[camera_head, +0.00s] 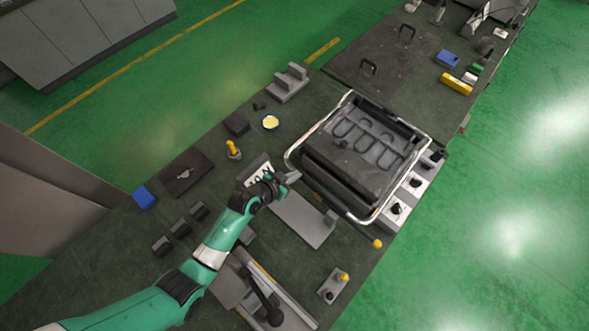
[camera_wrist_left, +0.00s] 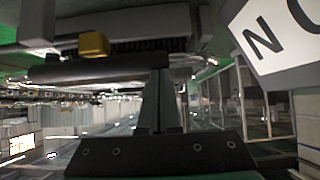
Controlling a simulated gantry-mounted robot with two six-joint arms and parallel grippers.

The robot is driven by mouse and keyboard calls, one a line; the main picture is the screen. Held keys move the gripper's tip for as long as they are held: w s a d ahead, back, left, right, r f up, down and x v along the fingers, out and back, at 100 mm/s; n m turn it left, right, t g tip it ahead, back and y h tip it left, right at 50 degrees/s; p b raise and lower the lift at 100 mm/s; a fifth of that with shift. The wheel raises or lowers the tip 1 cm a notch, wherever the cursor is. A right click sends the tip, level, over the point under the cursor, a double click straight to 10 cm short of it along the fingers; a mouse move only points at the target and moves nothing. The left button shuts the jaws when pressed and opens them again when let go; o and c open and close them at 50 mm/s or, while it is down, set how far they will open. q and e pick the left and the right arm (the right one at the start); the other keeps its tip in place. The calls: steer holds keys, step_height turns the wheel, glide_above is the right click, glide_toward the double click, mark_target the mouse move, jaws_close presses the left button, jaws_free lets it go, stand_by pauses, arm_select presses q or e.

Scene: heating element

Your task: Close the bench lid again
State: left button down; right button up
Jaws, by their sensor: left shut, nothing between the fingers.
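A large dark panel with two handles (camera_head: 385,55) lies flat in the far part of the bench top and looks like the lid; I cannot be sure. Nearer, a boxy unit with dark looped elements (camera_head: 370,140) sits inside a chrome tube frame. My left gripper (camera_head: 293,177) is shut and empty, beside the near left corner of this unit. In the left wrist view its fingers (camera_wrist_left: 159,100) stand together below a dark bar (camera_wrist_left: 100,68), with a yellow block (camera_wrist_left: 94,44) above the bar. I cannot tell whether they touch the bar. My right gripper is not in view.
A white lettered sign (camera_head: 256,168) stands close behind my left gripper. A grey plate (camera_head: 303,218) lies in front of the unit. A yellow-tipped rod end (camera_head: 377,243) sticks out near the front.

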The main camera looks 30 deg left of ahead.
arm_select(q)
steer(key=shift+s+a+f, duration=0.1)
steer(key=shift+s+f, duration=0.35)
steer(key=shift+f, duration=0.3)
steer(key=s+a+r+p, duration=0.1)
steer(key=s+r+p, duration=0.5)
steer(key=r, duration=0.5)
steer(key=shift+s, duration=1.05)
steer(key=shift+r, duration=0.1)
